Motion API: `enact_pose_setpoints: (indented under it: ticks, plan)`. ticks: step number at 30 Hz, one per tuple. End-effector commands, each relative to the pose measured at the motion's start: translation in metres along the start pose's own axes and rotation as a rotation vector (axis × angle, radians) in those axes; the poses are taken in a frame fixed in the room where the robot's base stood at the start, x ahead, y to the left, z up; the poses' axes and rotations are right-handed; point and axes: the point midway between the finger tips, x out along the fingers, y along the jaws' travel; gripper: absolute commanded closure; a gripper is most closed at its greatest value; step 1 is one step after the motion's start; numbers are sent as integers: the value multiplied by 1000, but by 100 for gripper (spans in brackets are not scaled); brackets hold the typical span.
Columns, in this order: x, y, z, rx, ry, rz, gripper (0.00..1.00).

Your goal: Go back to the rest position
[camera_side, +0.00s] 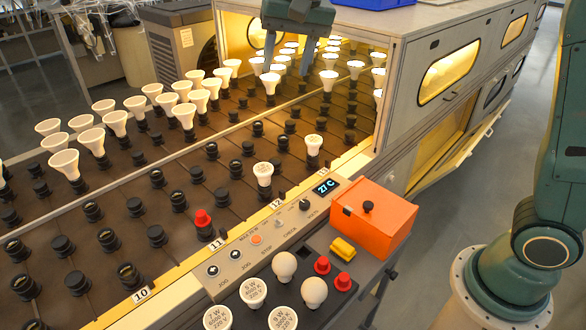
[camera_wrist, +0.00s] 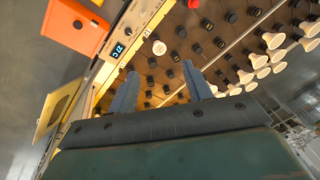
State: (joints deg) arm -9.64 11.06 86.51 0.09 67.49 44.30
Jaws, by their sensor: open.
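My gripper (camera_side: 287,68) is at the top of the side view, above the far part of the socket board (camera_side: 180,265), near the mouth of the lit cabinet. In the wrist view its two fingers (camera_wrist: 163,88) stand apart with nothing between them. A white bulb (camera_side: 263,173) stands in a socket near the board's front edge, and another bulb (camera_side: 313,146) stands behind it to the right. A red cap (camera_side: 203,222) sits on a socket near label 11. The sockets directly below my gripper are partly hidden.
The cabinet (camera_side: 410,120) stands close to the right of my gripper. Rows of white bulbs (camera_side: 116,122) fill the board's far left. In front are a control panel (camera_side: 255,240), an orange box (camera_side: 375,225), a yellow block (camera_side: 343,248), loose bulbs (camera_side: 284,266) and red caps (camera_side: 322,265).

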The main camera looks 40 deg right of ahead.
Motion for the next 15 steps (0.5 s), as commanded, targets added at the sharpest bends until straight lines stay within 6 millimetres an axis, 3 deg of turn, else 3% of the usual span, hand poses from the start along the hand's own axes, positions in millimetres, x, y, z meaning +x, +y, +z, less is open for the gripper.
enact_pose_setpoints:
  ticks: [6,15]
  plan:
    - [-26,43,26,-103,38,-21,50]
    - [-44,100,68,-248,92,-39,50]
